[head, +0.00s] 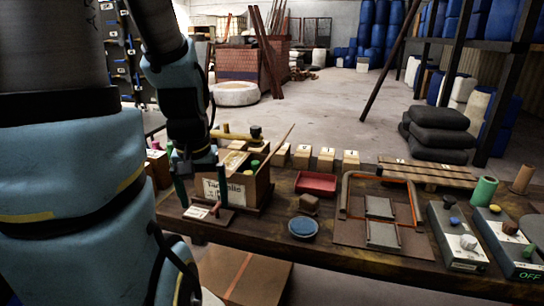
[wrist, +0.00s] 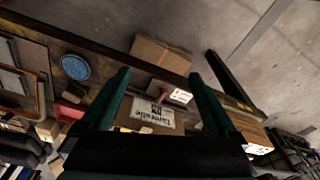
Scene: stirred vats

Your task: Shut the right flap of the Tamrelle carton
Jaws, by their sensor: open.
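The Tamrelle carton (head: 247,192) stands on the workbench, left of centre, with a white printed label on its front. Wooden blocks and a green-capped item show at the carton's open top. My gripper (head: 202,194) is open, at the left front of the carton, with nothing seen held. In the wrist view the carton's label (wrist: 152,112) shows upside down between my fingers (wrist: 158,74). The flap cannot be made out there. Whether a finger touches the carton is unclear.
A small card stand (head: 206,212) sits before the carton. To the right are a red tray (head: 316,183), a blue round dish (head: 303,228), a brown board with frame (head: 345,232) and control boxes (head: 457,240). Lettered wooden blocks (head: 326,158) line the back.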

